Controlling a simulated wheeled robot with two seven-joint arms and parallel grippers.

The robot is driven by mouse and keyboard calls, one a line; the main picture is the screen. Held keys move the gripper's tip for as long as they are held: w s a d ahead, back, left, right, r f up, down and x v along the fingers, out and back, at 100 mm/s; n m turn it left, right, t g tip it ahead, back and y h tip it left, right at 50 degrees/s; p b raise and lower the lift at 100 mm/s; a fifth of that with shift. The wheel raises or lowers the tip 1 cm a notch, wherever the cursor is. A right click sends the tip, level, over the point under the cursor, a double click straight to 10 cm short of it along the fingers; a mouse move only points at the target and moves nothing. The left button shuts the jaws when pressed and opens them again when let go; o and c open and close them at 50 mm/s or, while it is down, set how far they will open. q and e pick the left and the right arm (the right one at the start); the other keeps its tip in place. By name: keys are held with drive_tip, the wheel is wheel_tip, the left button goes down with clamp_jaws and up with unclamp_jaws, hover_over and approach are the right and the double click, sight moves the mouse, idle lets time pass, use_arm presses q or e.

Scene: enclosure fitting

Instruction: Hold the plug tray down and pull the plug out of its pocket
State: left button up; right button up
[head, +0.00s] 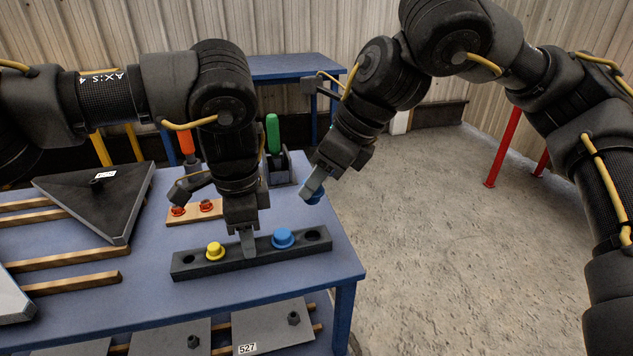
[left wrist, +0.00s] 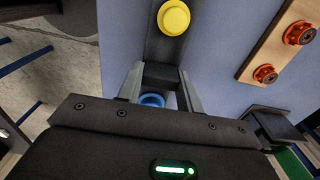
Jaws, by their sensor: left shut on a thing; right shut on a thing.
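The plug tray (head: 210,265) is a long dark bar on the blue table. It holds a yellow plug (head: 215,251) and a blue plug (head: 283,238), and its two end pockets are empty. My left gripper (head: 248,244) points down and is shut on the tray between these plugs. In the left wrist view its fingers (left wrist: 161,92) straddle the tray (left wrist: 165,48), with the yellow plug (left wrist: 174,18) beyond and the blue plug (left wrist: 152,100) between them. My right gripper (head: 314,184) is shut on another blue plug (head: 314,196), held up behind the tray's right end.
A wooden block (head: 190,213) with red knobs lies behind the tray. An orange-handled tool (head: 186,142) and a green-handled tool (head: 272,134) stand at the back. A dark triangular plate (head: 98,200) lies left. Open floor (head: 440,240) is at right.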

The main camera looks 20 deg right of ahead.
use_arm(q)
drive_tip(key=o, duration=1.1)
drive_tip(key=shift+f, duration=0.1)
wheel_tip(320, 180, up, 12)
drive_tip(key=shift+r, duration=0.1)
